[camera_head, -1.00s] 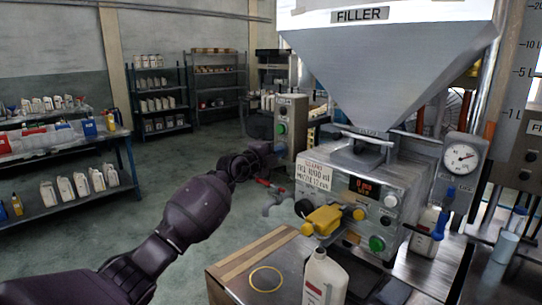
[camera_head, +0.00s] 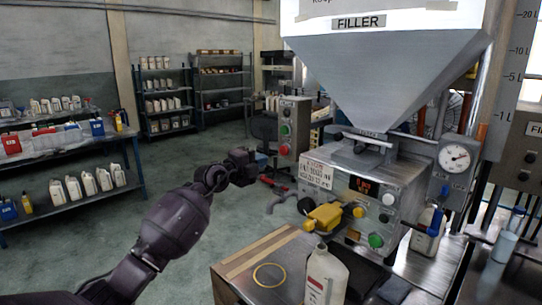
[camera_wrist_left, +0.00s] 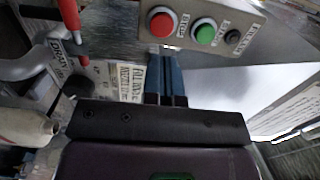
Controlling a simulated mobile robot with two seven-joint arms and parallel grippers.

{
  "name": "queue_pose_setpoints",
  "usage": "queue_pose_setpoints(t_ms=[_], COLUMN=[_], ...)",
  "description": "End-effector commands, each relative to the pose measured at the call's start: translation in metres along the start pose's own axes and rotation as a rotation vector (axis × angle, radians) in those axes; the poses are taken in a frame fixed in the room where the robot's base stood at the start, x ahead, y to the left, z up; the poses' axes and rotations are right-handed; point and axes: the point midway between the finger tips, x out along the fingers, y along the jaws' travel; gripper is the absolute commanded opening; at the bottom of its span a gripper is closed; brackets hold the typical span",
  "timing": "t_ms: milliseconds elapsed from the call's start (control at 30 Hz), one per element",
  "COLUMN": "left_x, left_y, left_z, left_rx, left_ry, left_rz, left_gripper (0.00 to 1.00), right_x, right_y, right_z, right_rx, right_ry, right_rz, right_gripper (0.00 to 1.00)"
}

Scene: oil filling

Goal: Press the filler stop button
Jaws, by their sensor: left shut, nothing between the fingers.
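The filler control box (camera_head: 293,115) is a grey upright panel left of the hopper. Its red stop button (camera_head: 284,149) sits low on the face, below a green button (camera_head: 285,130). In the left wrist view the red button (camera_wrist_left: 162,24) is beside the green button (camera_wrist_left: 204,33) and a small black knob (camera_wrist_left: 232,37). My left gripper (camera_head: 263,160) is shut and empty, just left of the box with a gap to the red button. In the wrist view its blue fingers (camera_wrist_left: 165,82) point toward the panel and are clear of the button. My right gripper is not in view.
The filler machine (camera_head: 375,185) with a yellow-handled valve (camera_head: 323,216) stands right of my arm. A white bottle (camera_head: 326,276) and yellow ring (camera_head: 269,275) are on the bench. A red-handled tap (camera_head: 275,186) juts out below the box. Open floor lies left.

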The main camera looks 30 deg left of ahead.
Motion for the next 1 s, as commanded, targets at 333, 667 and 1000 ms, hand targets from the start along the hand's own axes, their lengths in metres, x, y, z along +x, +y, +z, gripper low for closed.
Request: queue_pose_setpoints(t_ms=[333,667,1000], left_x=[-0.045,-0.051,-0.051], left_y=[0.001,0.001,0.001], left_z=[0.0,0.0,0.0], left_rx=[0.001,0.001,0.001], left_ry=[0.0,0.0,0.0], left_rz=[0.001,0.001,0.001], left_gripper=[0.0,0.0,0.0], right_x=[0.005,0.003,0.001], right_y=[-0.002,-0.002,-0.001], right_z=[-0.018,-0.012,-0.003], right_rx=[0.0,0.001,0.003], right_ry=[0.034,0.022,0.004], right_rz=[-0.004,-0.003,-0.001], right_gripper=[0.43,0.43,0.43])
